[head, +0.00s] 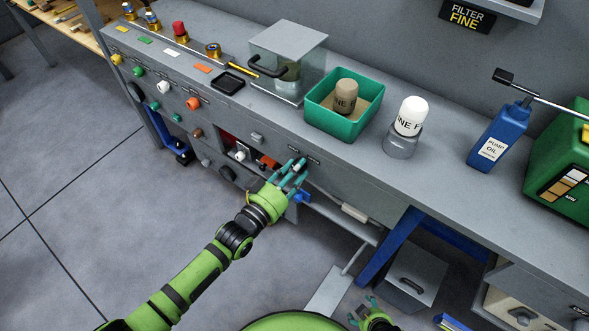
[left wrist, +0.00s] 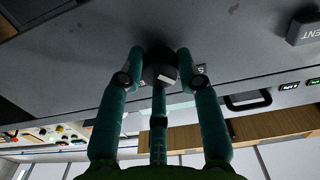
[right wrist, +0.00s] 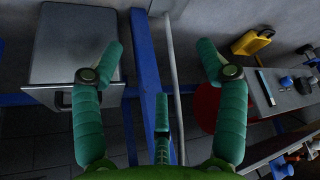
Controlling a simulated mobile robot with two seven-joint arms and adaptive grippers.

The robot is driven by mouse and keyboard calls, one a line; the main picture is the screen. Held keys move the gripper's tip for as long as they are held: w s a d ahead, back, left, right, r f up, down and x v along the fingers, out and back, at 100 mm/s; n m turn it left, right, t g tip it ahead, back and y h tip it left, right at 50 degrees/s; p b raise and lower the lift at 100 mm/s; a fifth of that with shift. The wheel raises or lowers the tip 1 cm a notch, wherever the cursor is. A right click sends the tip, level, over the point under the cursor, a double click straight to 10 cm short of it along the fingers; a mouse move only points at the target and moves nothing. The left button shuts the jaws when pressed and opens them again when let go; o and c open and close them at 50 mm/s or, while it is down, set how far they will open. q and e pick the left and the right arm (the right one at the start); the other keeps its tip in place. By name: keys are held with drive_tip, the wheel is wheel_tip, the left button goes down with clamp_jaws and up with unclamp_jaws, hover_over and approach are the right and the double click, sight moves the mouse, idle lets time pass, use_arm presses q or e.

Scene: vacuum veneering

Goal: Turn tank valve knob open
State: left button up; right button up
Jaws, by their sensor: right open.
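A round black knob (left wrist: 157,68) with a white mark sits on the grey bench front. In the left wrist view it lies between the fingertips of my left gripper (left wrist: 160,60). The fingers are drawn in on both sides of it and appear to touch it. In the head view my left gripper (head: 290,172) is at the front panel, below the green tray, and its fingers mostly hide the knob. My right gripper (head: 363,310) is low in front of the bench, open and empty; its spread fingers show in the right wrist view (right wrist: 163,62).
On the bench top stand a green tray (head: 313,114) holding a tan canister (head: 345,97), a white-topped filter (head: 410,115), a clear-walled box (head: 290,40) and a blue oil bottle (head: 501,135). Blue legs and a grey bin (head: 416,272) are below. Open floor is at left.

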use_arm(q)
drive_tip(key=shift+r, duration=0.1)
drive_tip(key=shift+c, duration=0.4)
drive_tip(key=m, duration=1.7)
drive_tip(key=shift+d+r+m+p, duration=0.1)
drive_tip(key=shift+d+m+p, duration=0.05)
drive_tip(key=shift+m+p, duration=0.2)
use_arm(e)
drive_tip(key=shift+s, duration=0.8)
use_arm(q)
drive_tip(key=shift+m, duration=0.25)
use_arm(e)
drive_tip(key=shift+d, duration=0.1)
